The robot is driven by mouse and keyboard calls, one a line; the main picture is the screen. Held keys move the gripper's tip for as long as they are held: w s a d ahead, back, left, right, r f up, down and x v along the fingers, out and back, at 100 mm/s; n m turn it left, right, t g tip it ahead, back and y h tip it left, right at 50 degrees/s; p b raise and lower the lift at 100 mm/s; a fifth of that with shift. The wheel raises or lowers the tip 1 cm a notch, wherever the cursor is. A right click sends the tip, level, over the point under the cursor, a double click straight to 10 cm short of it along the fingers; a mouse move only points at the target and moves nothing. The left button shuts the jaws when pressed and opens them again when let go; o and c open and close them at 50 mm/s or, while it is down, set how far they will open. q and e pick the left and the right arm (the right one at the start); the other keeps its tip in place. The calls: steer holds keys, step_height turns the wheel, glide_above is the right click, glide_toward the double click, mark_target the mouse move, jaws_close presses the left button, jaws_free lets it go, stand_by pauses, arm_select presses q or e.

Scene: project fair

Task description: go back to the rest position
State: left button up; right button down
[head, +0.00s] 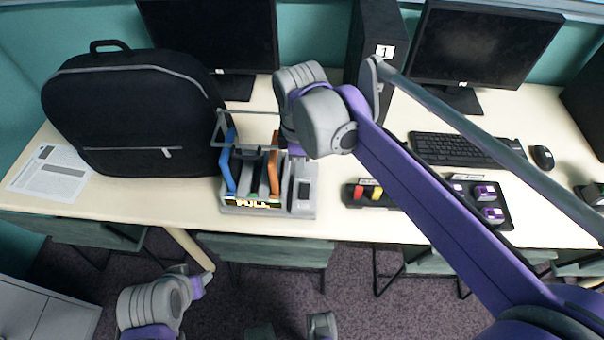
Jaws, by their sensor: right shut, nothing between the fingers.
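My right arm comes in from the right, across the desk. Its wrist hangs over the tool holder, and my right gripper (292,148) is mostly hidden behind it. The gripper is shut with nothing in it, close above or behind the holder's right part; I cannot tell if they touch. The grey tool holder (300,208) stands on the desk with blue-handled and orange-handled tools upright in it.
A black backpack (130,115) stands at the left on the desk (110,195), beside a printed sheet (52,170). Two monitors (485,45), a computer tower (372,40), a keyboard (450,149), a mouse (543,157) and a tray of purple-and-white parts (500,200) are behind or beside my right arm.

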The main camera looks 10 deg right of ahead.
arm_select(q)
steer(key=shift+r, duration=0.1)
arm_select(e)
steer(key=shift+s+r, duration=0.1)
steer(key=shift+r, duration=0.6)
